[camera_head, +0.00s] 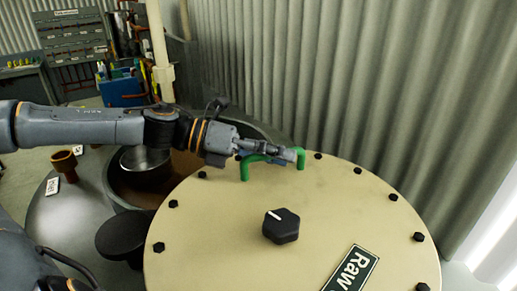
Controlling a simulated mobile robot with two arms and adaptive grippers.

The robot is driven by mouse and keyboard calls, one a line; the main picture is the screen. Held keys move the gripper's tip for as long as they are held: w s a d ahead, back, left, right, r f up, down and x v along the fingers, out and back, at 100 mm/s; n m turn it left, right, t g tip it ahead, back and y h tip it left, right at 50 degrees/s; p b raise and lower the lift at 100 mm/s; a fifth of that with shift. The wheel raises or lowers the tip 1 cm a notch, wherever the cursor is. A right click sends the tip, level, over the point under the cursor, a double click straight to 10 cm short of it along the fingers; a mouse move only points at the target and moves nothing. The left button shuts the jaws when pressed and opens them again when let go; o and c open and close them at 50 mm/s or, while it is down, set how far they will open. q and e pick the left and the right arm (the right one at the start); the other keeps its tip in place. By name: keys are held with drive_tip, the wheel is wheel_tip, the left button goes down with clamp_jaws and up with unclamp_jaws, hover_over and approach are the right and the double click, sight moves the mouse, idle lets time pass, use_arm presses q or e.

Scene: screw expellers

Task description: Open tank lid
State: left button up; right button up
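The tank lid (225,235) is a round tan plate with black bolts around its rim. It has a dark hexagonal knob (282,226) near its middle and a green handle (246,172) near its far edge. My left gripper (292,157) is at the green handle, reaching in from the left, with its fingers over the top bar. The fingers overlap the bar, so I cannot tell whether they grip it. My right gripper is not in view.
A dark green label reading "Raw" (351,268) is on the lid's near part. A corrugated metal wall (370,90) stands close behind and to the right. An open tank with a metal bowl (145,158) is at left. Shelves and a blue box (122,92) are farther back.

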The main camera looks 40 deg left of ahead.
use_arm(q)
drive_tip(key=v, duration=1.2)
drive_tip(key=shift+d+r, duration=0.1)
